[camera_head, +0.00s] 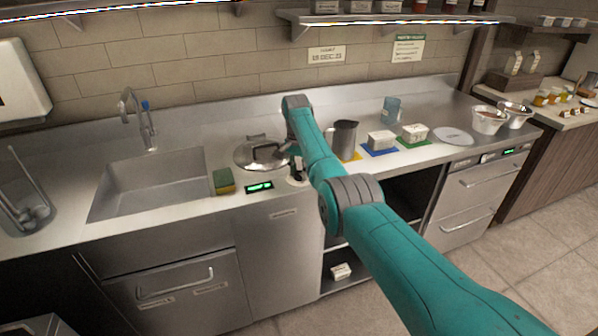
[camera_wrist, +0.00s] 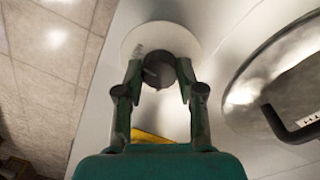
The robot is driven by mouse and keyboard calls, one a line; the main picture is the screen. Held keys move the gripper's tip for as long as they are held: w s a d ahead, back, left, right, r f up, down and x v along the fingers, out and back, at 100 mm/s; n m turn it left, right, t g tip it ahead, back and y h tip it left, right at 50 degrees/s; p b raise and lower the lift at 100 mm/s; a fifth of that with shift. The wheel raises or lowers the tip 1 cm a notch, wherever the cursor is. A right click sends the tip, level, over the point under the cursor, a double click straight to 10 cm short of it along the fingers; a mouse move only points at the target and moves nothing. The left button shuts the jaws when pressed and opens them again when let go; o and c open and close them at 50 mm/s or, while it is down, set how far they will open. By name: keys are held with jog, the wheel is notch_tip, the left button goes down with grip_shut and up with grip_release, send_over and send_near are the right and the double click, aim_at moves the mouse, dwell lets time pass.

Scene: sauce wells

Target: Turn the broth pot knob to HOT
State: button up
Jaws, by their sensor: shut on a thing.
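The broth pot (camera_head: 262,153), with a shiny lid and a dark handle, sits in the counter; its lid (camera_wrist: 245,100) also shows at the right of the wrist view. The knob (camera_wrist: 158,69) is dark and round on a white disc (camera_wrist: 135,40). My gripper (camera_wrist: 160,76) is shut on the knob, one finger on each side. In the head view the arm partly covers my gripper (camera_head: 296,163) and the knob at the counter's front. The markings on the disc are too blurred to read, so I cannot tell the knob's setting.
A green-lit display (camera_head: 259,187) and a sponge (camera_head: 223,181) lie left of the knob, beside the sink (camera_head: 150,185). A metal pitcher (camera_head: 343,140) stands just right of my arm, then white tubs (camera_head: 381,140) on coloured mats. A shelf (camera_head: 400,19) hangs above.

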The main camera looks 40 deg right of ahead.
aim_at(298, 172)
dwell(0.4)
jog(key=o, duration=1.1)
jog(key=shift+o, duration=0.2)
jog(key=shift+r, duration=0.1)
notch_tip(298, 172, up, 12)
jog(key=shift+w, duration=0.35)
jog(key=shift+a, duration=0.1)
